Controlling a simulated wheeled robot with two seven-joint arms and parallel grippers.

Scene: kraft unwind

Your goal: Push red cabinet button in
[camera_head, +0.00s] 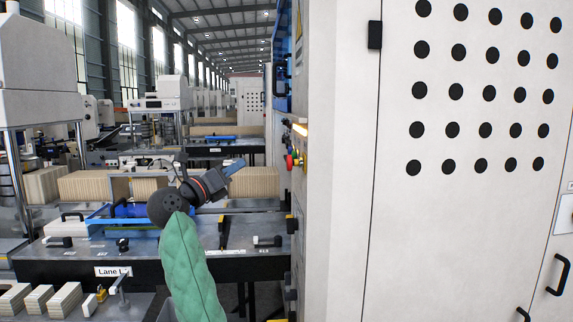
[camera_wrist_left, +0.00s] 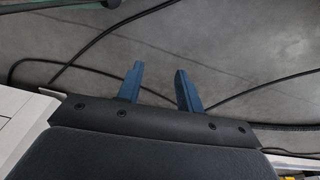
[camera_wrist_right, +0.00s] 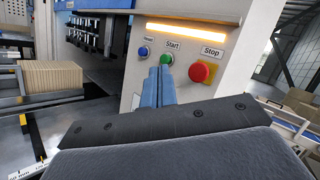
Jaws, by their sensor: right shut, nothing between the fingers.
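The red button (camera_wrist_right: 201,71), labelled Stop, sits on a yellow base on the pale cabinet panel in the right wrist view. In the head view the red button (camera_head: 289,162) sticks out from the cabinet's side. My right gripper (camera_head: 238,163) points towards the panel, apart from the red button and to its left. In the right wrist view its blue fingers (camera_wrist_right: 160,70) are shut and empty, their tips close below the green Start button (camera_wrist_right: 166,58); contact cannot be told. My left gripper (camera_wrist_left: 159,69) shows only in its wrist view, fingers apart and empty.
A small blue button (camera_wrist_right: 143,52) is left of the green one, under a lit strip (camera_wrist_right: 190,33). The large white cabinet (camera_head: 345,250) fills the head view's right. A machine table (camera_head: 150,262) with brown stacks is on the left. Cables (camera_wrist_left: 250,92) lie on the floor.

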